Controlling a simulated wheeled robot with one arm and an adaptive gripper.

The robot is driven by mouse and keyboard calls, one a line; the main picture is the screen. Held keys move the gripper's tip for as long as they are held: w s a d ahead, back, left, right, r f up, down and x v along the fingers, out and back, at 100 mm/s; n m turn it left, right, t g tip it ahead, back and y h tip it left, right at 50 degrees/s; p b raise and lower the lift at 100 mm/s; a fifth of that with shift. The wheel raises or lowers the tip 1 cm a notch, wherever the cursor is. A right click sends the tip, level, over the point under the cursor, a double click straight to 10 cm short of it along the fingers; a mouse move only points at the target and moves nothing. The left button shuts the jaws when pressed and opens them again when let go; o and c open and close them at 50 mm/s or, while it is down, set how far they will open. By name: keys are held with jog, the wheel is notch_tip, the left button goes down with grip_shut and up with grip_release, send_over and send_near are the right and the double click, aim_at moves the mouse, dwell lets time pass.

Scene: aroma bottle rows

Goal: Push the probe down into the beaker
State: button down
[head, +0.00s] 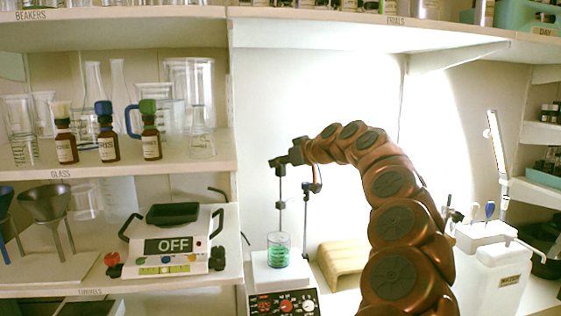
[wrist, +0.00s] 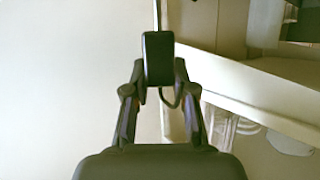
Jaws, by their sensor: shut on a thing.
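The beaker (head: 278,250) holds green liquid and stands on the white hotplate (head: 284,285) in the head view. A thin dark probe (head: 280,215) hangs upright above it, its lower end at or near the beaker's mouth; I cannot tell how deep it reaches. A stand rod (head: 306,225) rises just right of the beaker. My gripper (head: 290,158) is at the top of the probe. In the wrist view my gripper (wrist: 160,80) is shut on a black block (wrist: 158,58) at the probe's top, with a thin rod rising behind it.
A shelf (head: 130,170) at left carries glassware and dropper bottles. A balance marked OFF (head: 172,245) stands below it. A wooden block (head: 342,262) lies right of the hotplate. A white water container (head: 495,270) stands at the right. The wall behind the probe is clear.

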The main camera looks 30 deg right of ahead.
aim_at(281, 202)
notch_tip(281, 202, down, 8)
jog(key=b, duration=0.5)
jog(key=shift+f, duration=0.2)
jog(key=c, duration=1.2)
grip_release()
jog(key=shift+f, duration=0.15)
jog(key=shift+o, duration=1.4)
jog(key=shift+r, duration=0.2)
jog(key=v, duration=1.2)
